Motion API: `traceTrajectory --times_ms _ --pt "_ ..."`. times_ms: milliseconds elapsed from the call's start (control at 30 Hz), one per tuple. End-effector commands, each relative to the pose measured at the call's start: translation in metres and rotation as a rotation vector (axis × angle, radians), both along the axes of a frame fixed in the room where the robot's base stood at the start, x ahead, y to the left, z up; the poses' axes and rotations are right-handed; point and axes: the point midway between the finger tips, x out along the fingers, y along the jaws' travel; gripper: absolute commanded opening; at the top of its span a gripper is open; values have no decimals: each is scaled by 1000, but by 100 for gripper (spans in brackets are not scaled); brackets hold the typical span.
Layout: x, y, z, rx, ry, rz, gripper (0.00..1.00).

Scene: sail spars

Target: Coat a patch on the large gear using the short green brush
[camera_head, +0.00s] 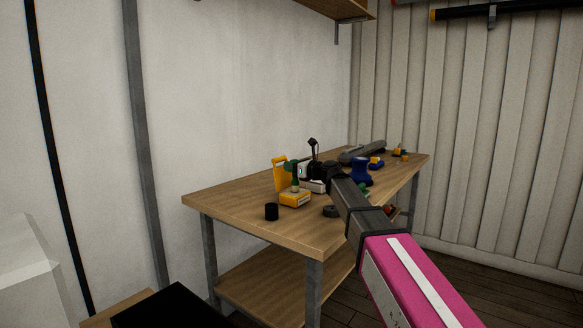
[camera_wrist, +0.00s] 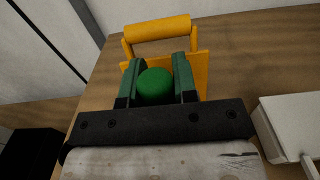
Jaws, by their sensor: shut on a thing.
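My gripper (camera_head: 292,167) is over the workbench, pointing down near its left end. In the wrist view its two green fingers (camera_wrist: 156,72) are shut on a round green end (camera_wrist: 155,87), which looks like the top of the short green brush. In the head view the green brush (camera_head: 295,184) stands upright below the fingers, at a yellow block (camera_head: 295,200). I cannot tell whether the brush still touches the block. The brush's lower end is hidden in the wrist view. I cannot pick out the large gear for certain in either view.
A yellow-orange piece with a bar handle (camera_wrist: 158,30) stands just behind the gripper. A black cylinder (camera_head: 271,211) and a dark ring (camera_head: 330,211) are near the front of the wooden workbench (camera_head: 230,205). A blue object (camera_head: 360,172) and a grey tool (camera_head: 362,153) lie farther right.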

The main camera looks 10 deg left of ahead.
Motion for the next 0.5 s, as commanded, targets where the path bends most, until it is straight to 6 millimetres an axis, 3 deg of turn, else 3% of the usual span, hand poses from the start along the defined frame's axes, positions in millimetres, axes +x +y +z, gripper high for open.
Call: traceTrajectory --times_ms 500 --pt "0 0 32 0 -1 0 3"
